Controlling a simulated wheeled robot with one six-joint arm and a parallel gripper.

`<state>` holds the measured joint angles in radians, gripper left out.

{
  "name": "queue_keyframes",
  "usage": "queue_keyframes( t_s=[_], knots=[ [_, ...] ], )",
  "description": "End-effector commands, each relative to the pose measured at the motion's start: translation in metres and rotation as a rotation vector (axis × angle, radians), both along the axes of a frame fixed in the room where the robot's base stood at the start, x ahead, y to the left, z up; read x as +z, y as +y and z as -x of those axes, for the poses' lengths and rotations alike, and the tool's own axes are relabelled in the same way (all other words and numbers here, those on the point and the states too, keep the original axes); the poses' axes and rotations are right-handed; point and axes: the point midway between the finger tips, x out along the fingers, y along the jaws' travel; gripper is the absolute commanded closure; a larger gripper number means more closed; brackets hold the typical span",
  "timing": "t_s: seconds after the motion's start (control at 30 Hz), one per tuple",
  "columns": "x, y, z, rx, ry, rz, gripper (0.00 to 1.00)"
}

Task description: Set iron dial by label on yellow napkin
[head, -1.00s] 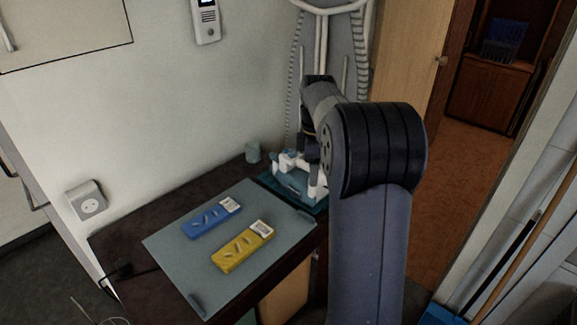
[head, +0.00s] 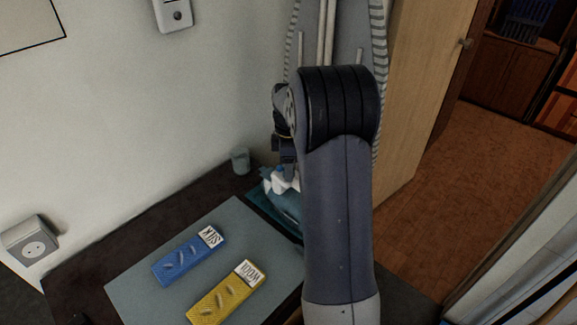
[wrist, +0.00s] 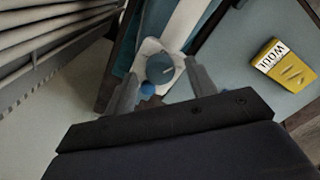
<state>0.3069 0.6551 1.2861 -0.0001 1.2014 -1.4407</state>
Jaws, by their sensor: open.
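The iron (head: 273,186) is white and teal and sits on a teal mat (head: 262,212) at the back of the table, partly hidden behind my arm. In the wrist view its round grey-blue dial (wrist: 160,68) has a pale pointer line. My gripper (wrist: 161,75) is open, with its fingers on either side of the dial; contact cannot be told. The yellow napkin (head: 222,301) lies at the front with a white label (head: 248,272) reading WOOL. It also shows in the wrist view (wrist: 291,73).
A blue napkin (head: 184,261) labelled SILK lies left of the yellow one on a grey-blue mat (head: 135,287). A small cup (head: 240,161) stands behind the iron to the left. A wall and an ironing board (head: 345,52) are close behind. A socket (head: 32,246) is at left.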

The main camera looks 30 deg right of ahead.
Motion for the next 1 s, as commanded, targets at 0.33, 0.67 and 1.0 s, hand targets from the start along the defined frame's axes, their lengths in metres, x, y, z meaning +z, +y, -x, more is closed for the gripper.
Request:
queue_keyframes(
  t_s=[0.33, 0.67, 1.0],
  knots=[
    [-0.0049, -0.0001, -0.0002, 0.0, -0.001, 0.0, 0.47],
    [-0.0046, 0.0, -0.0001, 0.0, -0.001, 0.0, 0.73],
    [-0.0044, 0.0, -0.0001, -0.003, -0.001, 0.0, 0.92]
  ],
)
